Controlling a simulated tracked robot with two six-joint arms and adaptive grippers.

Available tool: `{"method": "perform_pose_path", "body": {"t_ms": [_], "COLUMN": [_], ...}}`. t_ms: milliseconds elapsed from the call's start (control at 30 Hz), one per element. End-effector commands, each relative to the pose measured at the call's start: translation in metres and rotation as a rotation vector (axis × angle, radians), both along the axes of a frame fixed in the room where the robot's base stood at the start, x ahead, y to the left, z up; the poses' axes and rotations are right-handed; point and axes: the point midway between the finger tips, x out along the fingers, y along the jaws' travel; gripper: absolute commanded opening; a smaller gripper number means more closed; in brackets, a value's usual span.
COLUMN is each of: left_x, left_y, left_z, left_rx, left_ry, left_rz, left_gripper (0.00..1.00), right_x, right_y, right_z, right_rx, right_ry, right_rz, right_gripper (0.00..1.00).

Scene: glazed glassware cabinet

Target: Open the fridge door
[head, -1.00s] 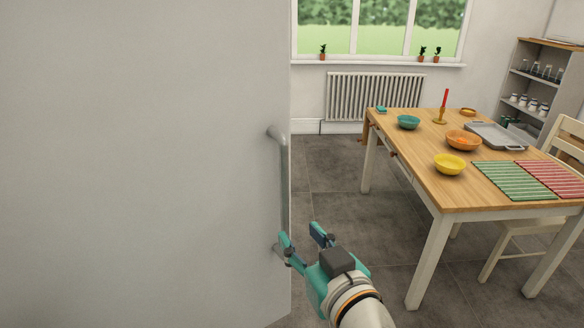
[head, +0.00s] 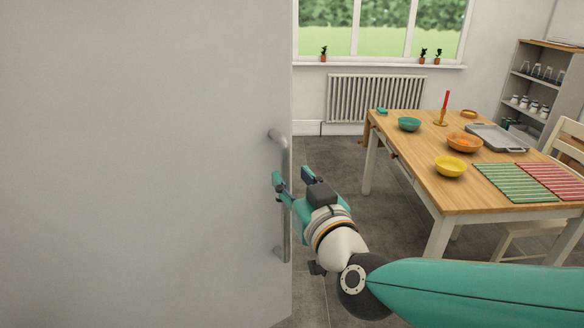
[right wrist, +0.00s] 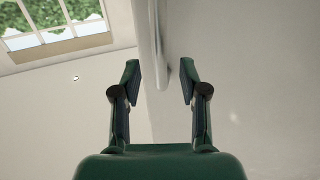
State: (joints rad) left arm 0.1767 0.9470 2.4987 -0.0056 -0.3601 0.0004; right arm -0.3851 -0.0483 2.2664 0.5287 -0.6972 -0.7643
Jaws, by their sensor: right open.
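The fridge door (head: 140,160) is a large pale grey panel that fills the left half of the head view. Its vertical bar handle (head: 285,225) stands near the door's right edge. My right gripper (head: 291,177) is open at about mid-height of the handle, with one finger overlapping the bar in the head view. In the right wrist view, the handle (right wrist: 160,50) shows beyond the open fingers (right wrist: 160,80), between their tips. I cannot tell whether a finger touches the bar. My left gripper is not in view.
A wooden table (head: 400,150) stands to the right, with bowls, a candle, a tray (head: 497,138) and striped mats on it. A chair (head: 565,150) and a shelf (head: 545,75) are at the far right. Grey floor (head: 335,155) lies open between door and table.

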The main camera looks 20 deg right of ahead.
Motion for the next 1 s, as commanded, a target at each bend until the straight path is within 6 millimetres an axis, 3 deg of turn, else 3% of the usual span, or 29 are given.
{"method": "perform_pose_path", "body": {"t_ms": [100,300,667,933,1000], "left_x": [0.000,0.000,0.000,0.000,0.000], "left_y": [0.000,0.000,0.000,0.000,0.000], "left_z": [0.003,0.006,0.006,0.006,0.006], "left_rx": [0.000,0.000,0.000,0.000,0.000], "left_ry": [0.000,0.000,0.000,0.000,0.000], "left_rz": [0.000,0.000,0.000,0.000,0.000], "left_gripper": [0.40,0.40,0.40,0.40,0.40], "right_x": [0.022,0.042,0.046,0.046,0.046], "right_y": [0.001,0.002,0.002,0.002,0.002], "right_z": [-0.001,0.000,0.000,0.000,0.000], "right_rx": [-0.001,0.001,0.001,0.001,0.001], "right_ry": [0.003,0.002,0.000,0.000,0.000], "right_rz": [-0.001,-0.001,0.000,-0.001,0.000], "right_gripper": [0.43,0.43,0.43,0.00,0.00]}}
